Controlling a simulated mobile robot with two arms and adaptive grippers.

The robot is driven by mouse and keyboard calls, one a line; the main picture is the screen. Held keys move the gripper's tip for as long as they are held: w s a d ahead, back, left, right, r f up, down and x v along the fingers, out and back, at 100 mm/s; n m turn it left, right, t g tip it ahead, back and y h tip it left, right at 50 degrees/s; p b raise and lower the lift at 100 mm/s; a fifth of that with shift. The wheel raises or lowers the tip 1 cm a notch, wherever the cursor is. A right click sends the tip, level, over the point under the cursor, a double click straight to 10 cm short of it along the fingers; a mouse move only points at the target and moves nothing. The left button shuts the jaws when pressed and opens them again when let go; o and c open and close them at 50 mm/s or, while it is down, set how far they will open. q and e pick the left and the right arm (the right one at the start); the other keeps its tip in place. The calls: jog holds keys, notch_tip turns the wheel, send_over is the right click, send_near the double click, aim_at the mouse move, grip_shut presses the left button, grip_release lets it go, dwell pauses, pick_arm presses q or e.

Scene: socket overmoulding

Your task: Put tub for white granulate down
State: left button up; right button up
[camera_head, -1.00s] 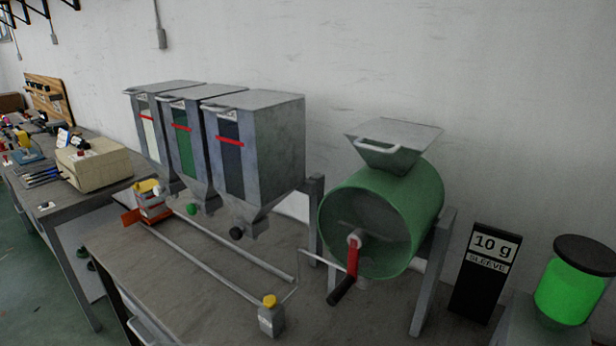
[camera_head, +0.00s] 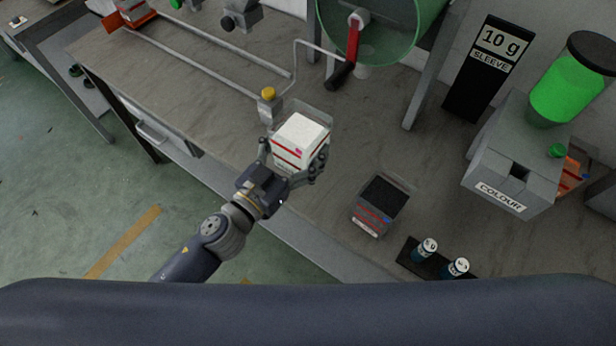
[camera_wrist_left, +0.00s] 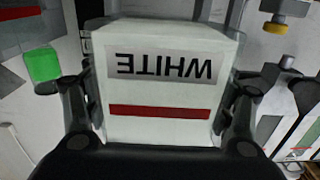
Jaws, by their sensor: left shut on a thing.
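The tub for white granulate (camera_head: 300,137) is a clear box filled with white, with red stripes on its side. My left gripper (camera_head: 291,160) is shut on it, one finger on each side, at the bench's front edge side, beside the yellow-capped post. In the left wrist view the tub (camera_wrist_left: 160,85) fills the middle, its WHITE label upside down above a red stripe, between the two fingers (camera_wrist_left: 160,110). Whether its base touches the bench cannot be told. My right gripper is not in view.
A similar tub with black granulate (camera_head: 380,203) stands to the right on the bench (camera_head: 330,225). Two small jars (camera_head: 440,258) sit on a dark tray. The yellow-capped post (camera_head: 268,105) is close behind the white tub. The green drum (camera_head: 380,30) and COLOUR box (camera_head: 510,175) stand further off.

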pick_arm(q)
jog(key=shift+w+d+r+m+g+h, duration=0.1)
jog(key=shift+w+d+m+g+h, duration=0.2)
jog(key=shift+d, duration=0.15)
jog(key=shift+w+d+m+g+h, duration=0.2)
jog(key=shift+w+d+h, duration=0.1)
jog(key=shift+d, duration=0.15)
jog(key=shift+s, duration=0.1)
notch_tip(320, 180, down, 4)
jog(key=shift+f+b, duration=0.1)
jog(key=shift+b, duration=0.8)
jog(key=shift+f+b, duration=0.85)
jog(key=shift+f, duration=1.85)
jog(key=shift+f, duration=0.2)
jog(key=o, duration=1.5)
jog(key=shift+c, duration=0.2)
jog(key=shift+f, duration=0.1)
